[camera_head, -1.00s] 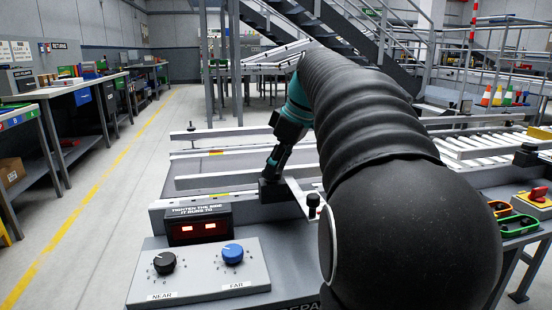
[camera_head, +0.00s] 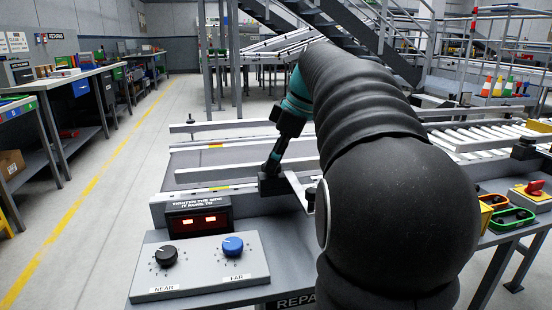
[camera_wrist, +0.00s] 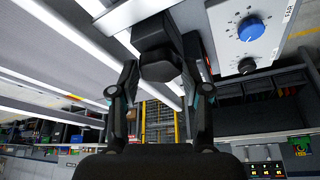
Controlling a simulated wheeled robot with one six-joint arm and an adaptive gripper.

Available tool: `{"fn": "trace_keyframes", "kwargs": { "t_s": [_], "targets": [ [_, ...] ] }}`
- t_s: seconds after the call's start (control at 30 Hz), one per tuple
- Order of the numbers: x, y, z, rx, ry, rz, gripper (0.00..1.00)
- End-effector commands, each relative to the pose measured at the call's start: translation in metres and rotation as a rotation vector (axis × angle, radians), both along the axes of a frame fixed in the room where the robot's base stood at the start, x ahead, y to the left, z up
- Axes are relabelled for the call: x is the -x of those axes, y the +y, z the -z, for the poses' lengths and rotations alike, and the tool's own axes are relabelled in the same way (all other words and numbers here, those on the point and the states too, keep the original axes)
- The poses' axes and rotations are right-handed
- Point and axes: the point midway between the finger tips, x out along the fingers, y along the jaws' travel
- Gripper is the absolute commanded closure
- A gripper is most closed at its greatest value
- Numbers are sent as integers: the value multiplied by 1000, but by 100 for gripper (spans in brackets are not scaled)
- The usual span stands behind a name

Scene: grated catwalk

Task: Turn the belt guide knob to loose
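My gripper (camera_wrist: 160,75) reaches down to a black block (camera_head: 271,185) on the near guide rail. In the wrist view a dark knob-like part (camera_wrist: 160,62) sits between my fingertips. The fingers are spread about its width, and I cannot tell whether they press on it. Any loose or tight marking on it is hidden. Beside the block, a pale bracket (camera_head: 297,187) carries a small black knob (camera_head: 309,199), partly covered by my arm. The grey panel in front has a black NEAR knob (camera_head: 166,256) and a blue FAR knob (camera_head: 232,246).
Belt rails (camera_head: 235,170) run across behind. The left aisle is clear.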

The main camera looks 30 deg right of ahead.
Motion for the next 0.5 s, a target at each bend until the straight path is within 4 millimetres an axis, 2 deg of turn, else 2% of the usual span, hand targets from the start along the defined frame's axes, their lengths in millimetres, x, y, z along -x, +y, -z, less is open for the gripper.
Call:
{"fn": "trace_keyframes", "kwargs": {
  "t_s": [0.03,0.07,0.37,0.5],
  "targets": [
    [0,0,0,0,0,0,35],
    [0,0,0,0,0,0,30],
    [0,-1,0,0,1,1,30],
    [2,-3,-8,0,0,2,30]
  ]
}}
